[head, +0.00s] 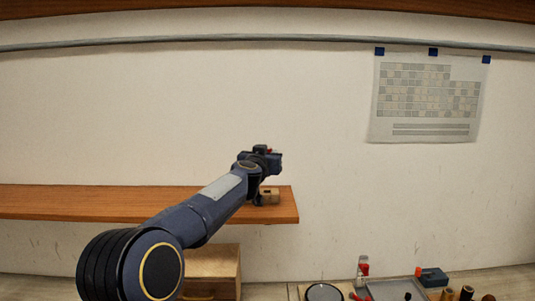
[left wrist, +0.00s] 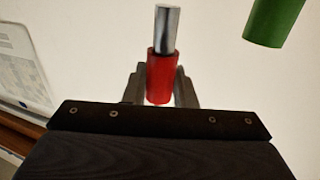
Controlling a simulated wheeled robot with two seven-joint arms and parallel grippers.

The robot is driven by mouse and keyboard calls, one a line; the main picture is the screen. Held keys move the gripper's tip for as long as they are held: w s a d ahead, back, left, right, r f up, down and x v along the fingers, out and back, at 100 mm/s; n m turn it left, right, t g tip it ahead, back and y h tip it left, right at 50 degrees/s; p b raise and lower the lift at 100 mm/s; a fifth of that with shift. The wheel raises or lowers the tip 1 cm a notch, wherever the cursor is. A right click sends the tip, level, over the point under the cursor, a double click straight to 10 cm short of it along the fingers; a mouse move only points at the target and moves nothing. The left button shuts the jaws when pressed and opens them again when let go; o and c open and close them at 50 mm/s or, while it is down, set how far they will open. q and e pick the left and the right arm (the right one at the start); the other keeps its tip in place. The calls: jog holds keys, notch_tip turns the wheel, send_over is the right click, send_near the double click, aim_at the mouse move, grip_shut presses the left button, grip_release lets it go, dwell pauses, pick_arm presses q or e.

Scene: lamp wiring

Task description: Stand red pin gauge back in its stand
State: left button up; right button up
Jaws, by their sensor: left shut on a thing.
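The red pin gauge (left wrist: 160,78) has a red handle and a bare metal pin, seen in the left wrist view. My left gripper (left wrist: 160,88) is shut on its red handle, with a finger on each side. In the head view my left gripper (head: 272,158) is above the right end of the wooden shelf, and only a speck of red shows there. A small wooden block (head: 270,197) sits on the shelf below the gripper; it may be the stand, partly hidden by my arm. My right gripper is not in view.
A green cylinder (left wrist: 274,20) is at the upper right of the left wrist view, apart from the gauge. The shelf (head: 110,202) ends just right of the block.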

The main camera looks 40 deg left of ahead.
pick_arm(q)
jog(key=shift+s+a+f, duration=0.1)
jog(key=shift+a+f, duration=0.05)
jog(key=shift+f, duration=0.55)
jog(key=shift+f+b, duration=0.55)
jog(key=shift+f, duration=0.75)
jog(key=shift+d+r, duration=0.2)
jog(key=shift+f, duration=0.1)
jog(key=shift+f+b, duration=0.45)
jog(key=shift+f, duration=0.2)
jog(key=shift+f, duration=0.1)
